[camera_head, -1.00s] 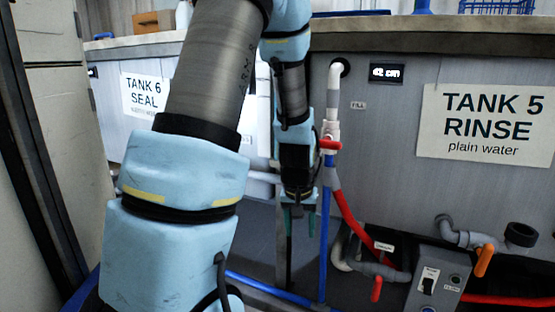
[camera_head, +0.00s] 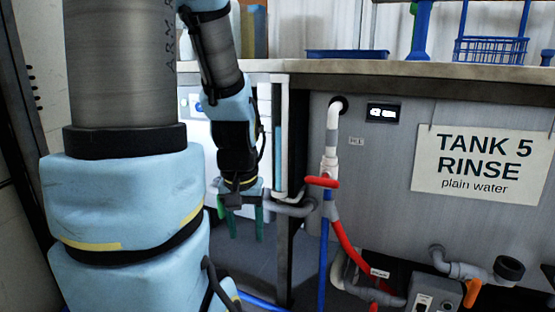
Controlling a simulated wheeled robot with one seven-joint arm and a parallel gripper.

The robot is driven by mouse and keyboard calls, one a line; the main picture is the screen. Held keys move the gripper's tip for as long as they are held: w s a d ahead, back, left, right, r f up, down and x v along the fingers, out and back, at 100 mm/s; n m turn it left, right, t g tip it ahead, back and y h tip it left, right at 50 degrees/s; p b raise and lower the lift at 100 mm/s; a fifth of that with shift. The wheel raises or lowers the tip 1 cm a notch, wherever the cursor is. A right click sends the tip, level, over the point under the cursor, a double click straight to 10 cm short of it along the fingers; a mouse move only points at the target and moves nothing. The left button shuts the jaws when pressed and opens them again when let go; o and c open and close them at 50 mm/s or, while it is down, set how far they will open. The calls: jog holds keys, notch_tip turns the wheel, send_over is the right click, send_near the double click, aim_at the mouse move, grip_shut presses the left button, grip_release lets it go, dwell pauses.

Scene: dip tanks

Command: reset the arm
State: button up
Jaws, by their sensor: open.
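My arm fills the left of the head view, with light blue covers and a grey tube. My gripper (camera_head: 246,224) hangs at the end of the arm, pointing down, left of the red-handled fill valve. Its two green fingers are apart and nothing shows between them. The gripper is in front of the gap between the tanks, near a grey horizontal pipe; I cannot tell how close it is to the pipe.
Tank 5 (camera_head: 390,230), labelled rinse, stands at the right. A red valve handle (camera_head: 322,182) sits on its fill pipe, with an orange-handled drain valve (camera_head: 472,293) at lower right. A blue tray (camera_head: 347,54) and a blue wire basket (camera_head: 490,50) rest on the counter.

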notch_tip(320, 180, up, 22)
jog(key=p, duration=1.9)
